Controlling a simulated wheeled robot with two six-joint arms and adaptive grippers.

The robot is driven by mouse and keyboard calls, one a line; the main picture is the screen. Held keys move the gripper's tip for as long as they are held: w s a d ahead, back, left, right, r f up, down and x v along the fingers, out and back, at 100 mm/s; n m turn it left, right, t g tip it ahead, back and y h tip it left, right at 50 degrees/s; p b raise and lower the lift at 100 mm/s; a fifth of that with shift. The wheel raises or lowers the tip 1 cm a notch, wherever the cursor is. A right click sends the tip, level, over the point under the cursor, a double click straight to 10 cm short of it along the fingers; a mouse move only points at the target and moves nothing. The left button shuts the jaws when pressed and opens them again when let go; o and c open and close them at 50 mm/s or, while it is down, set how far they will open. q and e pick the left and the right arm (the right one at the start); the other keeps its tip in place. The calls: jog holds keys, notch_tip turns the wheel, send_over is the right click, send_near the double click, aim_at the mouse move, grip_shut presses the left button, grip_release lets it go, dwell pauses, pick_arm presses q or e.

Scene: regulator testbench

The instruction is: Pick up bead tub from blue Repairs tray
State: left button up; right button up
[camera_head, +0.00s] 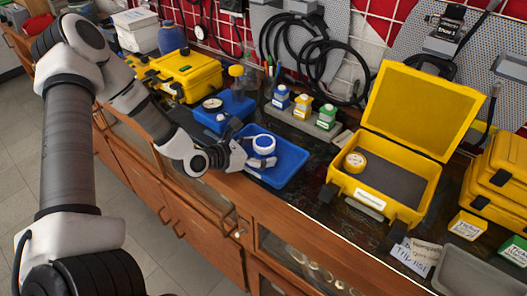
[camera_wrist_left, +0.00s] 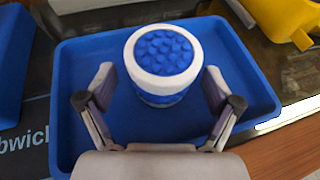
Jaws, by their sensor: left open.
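The bead tub (camera_head: 264,145) is a round white tub with blue beads showing in its top. It stands upright in the blue tray (camera_head: 290,172) in the middle of the head view. In the left wrist view the tub (camera_wrist_left: 163,58) sits toward the far side of the blue tray (camera_wrist_left: 252,92). My left gripper (camera_head: 250,158) reaches into the tray from the left. In the left wrist view its fingers (camera_wrist_left: 158,92) are spread on either side of the tub's near part, with gaps showing. My right gripper is not in view.
Papers (camera_head: 414,254) and a grey tray (camera_head: 468,275) lie at the right.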

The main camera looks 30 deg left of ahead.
pick_arm(q)
jog(key=shift+x, duration=0.85)
jog(key=shift+s+r, duration=0.1)
jog(key=c, duration=0.4)
jog(key=shift+d, duration=0.1)
jog(key=c, duration=0.9)
jog(key=shift+r, duration=0.1)
